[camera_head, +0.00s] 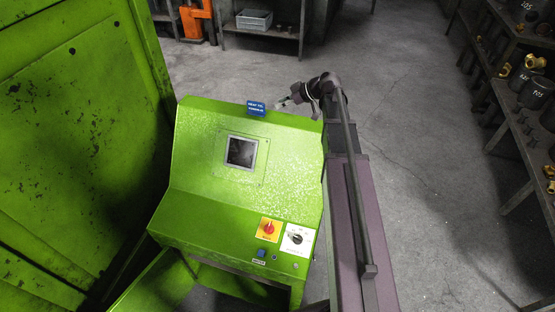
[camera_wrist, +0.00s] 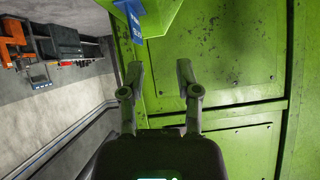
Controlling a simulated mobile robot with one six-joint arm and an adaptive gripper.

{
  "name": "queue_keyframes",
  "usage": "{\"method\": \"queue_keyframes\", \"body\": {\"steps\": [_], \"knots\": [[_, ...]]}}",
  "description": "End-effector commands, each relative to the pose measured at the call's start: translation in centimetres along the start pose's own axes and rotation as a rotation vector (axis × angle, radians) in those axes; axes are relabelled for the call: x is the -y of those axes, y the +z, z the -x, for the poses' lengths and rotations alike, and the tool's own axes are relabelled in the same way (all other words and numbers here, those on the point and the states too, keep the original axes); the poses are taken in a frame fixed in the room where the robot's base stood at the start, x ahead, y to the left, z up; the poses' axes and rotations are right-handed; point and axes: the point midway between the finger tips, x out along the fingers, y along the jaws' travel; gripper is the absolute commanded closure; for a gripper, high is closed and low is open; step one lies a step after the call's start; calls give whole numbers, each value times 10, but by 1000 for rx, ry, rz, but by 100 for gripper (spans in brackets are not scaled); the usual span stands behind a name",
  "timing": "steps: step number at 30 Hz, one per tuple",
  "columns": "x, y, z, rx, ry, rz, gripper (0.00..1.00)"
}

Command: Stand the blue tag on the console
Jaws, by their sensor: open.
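The blue tag (camera_head: 256,108) with white lettering stands at the top back edge of the green console (camera_head: 220,205). The tag also shows in the wrist view (camera_wrist: 133,18), at the top, against a green console part (camera_wrist: 160,20). My gripper (camera_head: 284,104) is just right of the tag in the head view, apart from it. In the wrist view my gripper (camera_wrist: 160,72) has its two fingers spread with nothing between them, and the tag lies beyond the left finger. The tag's underside is hidden.
The console carries a small screen (camera_head: 241,152), a red knob (camera_head: 269,229) and a black dial (camera_head: 297,239). A large green machine wall (camera_head: 70,140) stands at left. Shelves with metal parts (camera_head: 535,90) line the right. Open grey floor (camera_head: 430,170) lies between.

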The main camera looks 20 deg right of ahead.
Motion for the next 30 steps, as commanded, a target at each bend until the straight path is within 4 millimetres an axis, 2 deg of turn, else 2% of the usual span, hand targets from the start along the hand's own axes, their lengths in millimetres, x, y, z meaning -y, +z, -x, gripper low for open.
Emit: {"method": "queue_keyframes", "body": {"steps": [1, 6, 15, 24, 30], "knots": [[16, 5, -6, 37, -9, -32, 57], [62, 25, -24, 197, -14, -179, 57], [138, 66, -37, 493, 83, -444, 57], [202, 104, -27, 733, 313, -675, 57], [228, 121, -14, 818, 476, -777, 57]]}}
